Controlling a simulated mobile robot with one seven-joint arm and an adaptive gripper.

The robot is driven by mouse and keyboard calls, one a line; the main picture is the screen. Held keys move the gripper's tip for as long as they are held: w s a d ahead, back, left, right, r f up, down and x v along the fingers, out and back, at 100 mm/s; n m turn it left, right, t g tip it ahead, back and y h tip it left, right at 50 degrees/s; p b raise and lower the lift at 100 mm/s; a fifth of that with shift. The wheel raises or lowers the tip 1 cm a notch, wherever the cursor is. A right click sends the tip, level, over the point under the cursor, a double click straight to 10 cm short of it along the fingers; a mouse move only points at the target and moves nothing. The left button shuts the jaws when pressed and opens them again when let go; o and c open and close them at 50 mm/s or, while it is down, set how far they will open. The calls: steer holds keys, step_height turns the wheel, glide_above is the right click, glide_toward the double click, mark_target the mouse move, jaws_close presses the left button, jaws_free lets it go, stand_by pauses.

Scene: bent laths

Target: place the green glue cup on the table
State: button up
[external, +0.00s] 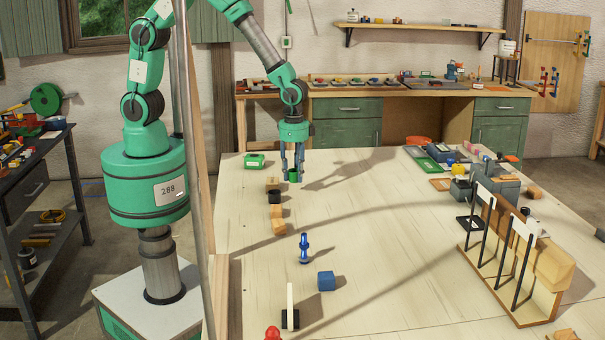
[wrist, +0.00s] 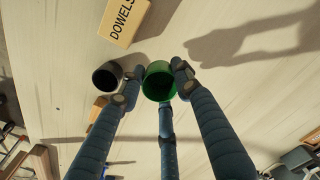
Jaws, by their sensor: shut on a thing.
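The green glue cup shows between my fingertips in the external view (external: 294,176) and in the wrist view (wrist: 158,85), where I look down into its dark open top. My gripper (external: 291,168) points down with its blue-grey fingers closed around the cup. The cup is over the left back part of the pale wooden table (external: 380,230). I cannot tell whether its base touches the tabletop. In the wrist view one finger lies along the cup's near side and the two others flank it.
A black cup (wrist: 106,76) and a box marked DOWELS (wrist: 123,20) stand close to the held cup. A green tray (external: 255,161) lies behind left. A blue figure (external: 303,248) and blue block (external: 326,281) stand nearer the front. The table's middle is clear; a wooden rack (external: 510,275) stands right.

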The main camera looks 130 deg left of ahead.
steer(key=s+a+n, duration=0.1)
steer(key=s+a, duration=0.2)
steer(key=s+a+n, duration=0.2)
steer(key=s+a, duration=0.1)
steer(key=a, duration=0.1)
steer(key=s+a+n, duration=0.1)
steer(key=s+a, duration=0.2)
steer(key=shift+s+a, duration=0.35)
steer(key=shift+a, duration=0.05)
steer(key=b, duration=0.1)
glide_above(335, 179)
steer(key=shift+d+f, duration=0.1)
steer(key=shift+f, duration=0.65)
steer(key=shift+f+b, duration=0.45)
steer(key=shift+f, duration=1.3)
steer(key=shift+f, duration=0.1)
